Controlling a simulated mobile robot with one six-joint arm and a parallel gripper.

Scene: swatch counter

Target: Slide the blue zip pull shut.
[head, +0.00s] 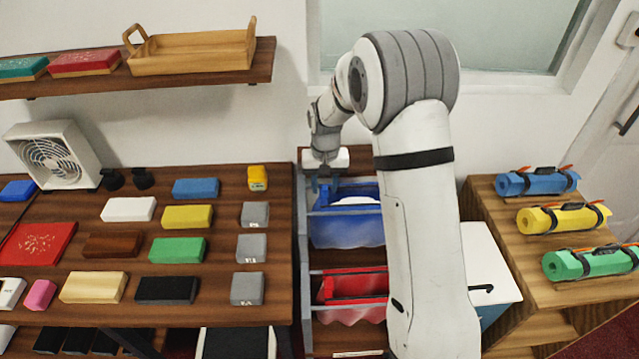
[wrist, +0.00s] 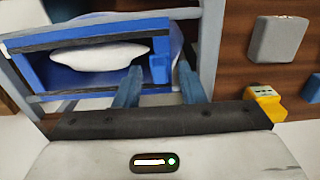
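The blue bag (head: 345,232) hangs in a grey rack, its top open and something white inside. In the wrist view its blue rim (wrist: 90,42) frames the white contents (wrist: 100,57). A small blue block, which looks like the zip pull (wrist: 158,69), sits at the rim's right end. My gripper (head: 324,186) is over the bag's back left part in the head view. In the wrist view my gripper (wrist: 158,74) has its two fingers apart, one on each side of the blue block. I cannot tell whether they touch it.
A red bag (head: 352,285) hangs nearer in the same rack. The rack's grey rail (head: 301,240) runs along the left. A table with coloured blocks (head: 187,216) stands left, including a yellow item (head: 257,178). Rolled mats (head: 563,219) lie on a wooden stand at right.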

